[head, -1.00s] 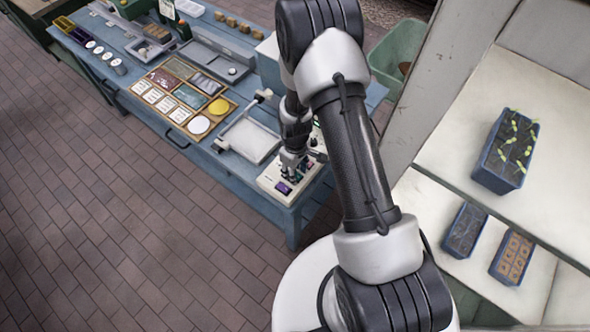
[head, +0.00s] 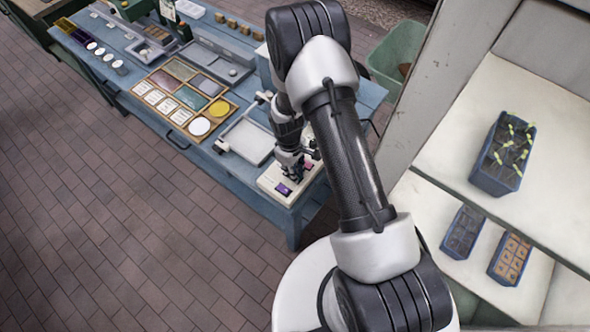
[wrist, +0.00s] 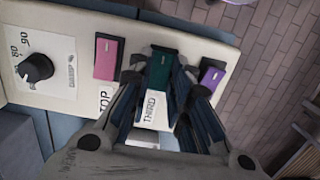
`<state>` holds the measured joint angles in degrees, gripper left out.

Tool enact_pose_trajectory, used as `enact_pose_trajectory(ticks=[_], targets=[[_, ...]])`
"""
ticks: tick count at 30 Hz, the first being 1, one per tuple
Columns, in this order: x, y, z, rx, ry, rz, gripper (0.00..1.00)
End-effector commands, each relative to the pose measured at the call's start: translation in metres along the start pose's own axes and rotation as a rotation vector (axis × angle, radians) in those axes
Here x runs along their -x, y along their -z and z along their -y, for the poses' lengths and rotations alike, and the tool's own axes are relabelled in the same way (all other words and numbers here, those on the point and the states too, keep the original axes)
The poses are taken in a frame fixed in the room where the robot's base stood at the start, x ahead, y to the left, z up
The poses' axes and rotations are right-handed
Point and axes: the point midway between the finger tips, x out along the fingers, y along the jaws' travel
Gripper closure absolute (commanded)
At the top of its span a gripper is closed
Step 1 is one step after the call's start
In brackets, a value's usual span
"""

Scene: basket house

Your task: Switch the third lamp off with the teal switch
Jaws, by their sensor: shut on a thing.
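The teal switch (wrist: 160,68) sits on a cream control panel (wrist: 125,30), between a pink switch (wrist: 107,57) and a purple switch (wrist: 211,77). A label reading "THIRD" (wrist: 151,106) lies below the teal switch. My gripper (wrist: 168,85) is over the teal switch in the wrist view, with its fingers at either side of the switch's lower part, shut on it. In the head view my gripper (head: 291,172) is down at the panel (head: 272,183) on the blue bench, and hides the teal switch. No lamp can be made out clearly.
The panel also has a black dial (wrist: 36,68) marked 80 and 90. The blue bench (head: 190,150) holds a white tray (head: 247,140) and a wooden card tray (head: 155,78). A shelf (head: 440,150) with a blue planter (head: 502,165) stands at the right.

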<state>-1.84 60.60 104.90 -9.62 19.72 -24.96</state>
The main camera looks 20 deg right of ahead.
Motion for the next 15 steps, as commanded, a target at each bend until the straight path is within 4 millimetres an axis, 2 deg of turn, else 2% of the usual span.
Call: enact_pose_trajectory(ticks=[8, 9, 15], targets=[[0.0000, 0.0009, -0.0002, 0.000, -0.002, 0.005, 1.00], [0.0000, 0.0009, -0.0002, 0.000, -0.002, 0.005, 0.80], [0.0000, 0.0008, -0.0003, 0.000, -0.002, 0.005, 0.67]])
